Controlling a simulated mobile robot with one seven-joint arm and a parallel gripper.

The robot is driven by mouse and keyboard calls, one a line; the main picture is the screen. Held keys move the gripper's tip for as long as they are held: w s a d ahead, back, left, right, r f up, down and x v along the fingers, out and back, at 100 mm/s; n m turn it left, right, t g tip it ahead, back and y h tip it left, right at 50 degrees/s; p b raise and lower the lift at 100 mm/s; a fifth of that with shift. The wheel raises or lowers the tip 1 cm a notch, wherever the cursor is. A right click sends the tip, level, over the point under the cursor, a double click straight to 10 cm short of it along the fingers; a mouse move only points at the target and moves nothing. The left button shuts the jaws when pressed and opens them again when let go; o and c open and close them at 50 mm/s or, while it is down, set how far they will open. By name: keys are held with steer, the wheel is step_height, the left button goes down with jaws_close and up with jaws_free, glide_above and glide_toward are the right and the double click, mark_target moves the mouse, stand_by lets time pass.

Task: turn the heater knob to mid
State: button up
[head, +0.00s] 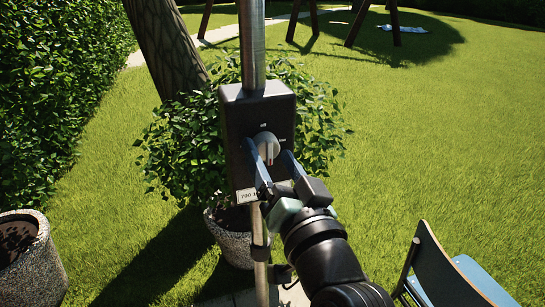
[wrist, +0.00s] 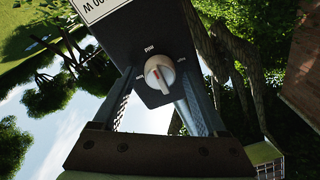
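The heater knob (head: 266,147) is a light grey round dial with a raised grip and a red mark, on the front of a black heater box (head: 236,118) on a metal pole. In the wrist view the knob (wrist: 159,72) shows with small white labels around it, too small to read surely. Its red mark lies near the middle of the grip there. My gripper (head: 267,151) is open, its two blue-grey fingers reaching toward the box on either side of the knob. In the wrist view a gap shows between the knob and each finger. Whether the tips reach its depth is unclear.
A white plate (head: 249,195) with black lettering is on the lower box. A leafy potted shrub (head: 185,150) stands behind the pole. A stone planter (head: 45,262) is at lower left, a blue chair (head: 450,270) at lower right. Open lawn lies to the right.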

steer(key=shift+s, duration=0.1)
steer(key=b+v, duration=0.2)
steer(key=v, duration=1.1)
steer(key=a+r+n+t+h+p, duration=0.1)
steer(key=r+p, duration=0.7)
steer(key=r, duration=1.3)
steer(key=s+a+r+n+t+h+p, duration=0.1)
steer(key=a+r+t+h+p, duration=0.2)
steer(key=r, duration=1.8)
steer(key=t+h+p, duration=0.2)
steer(key=t+p, duration=0.3)
steer(key=shift+s+r, duration=0.2)
steer(key=shift+s, duration=0.05)
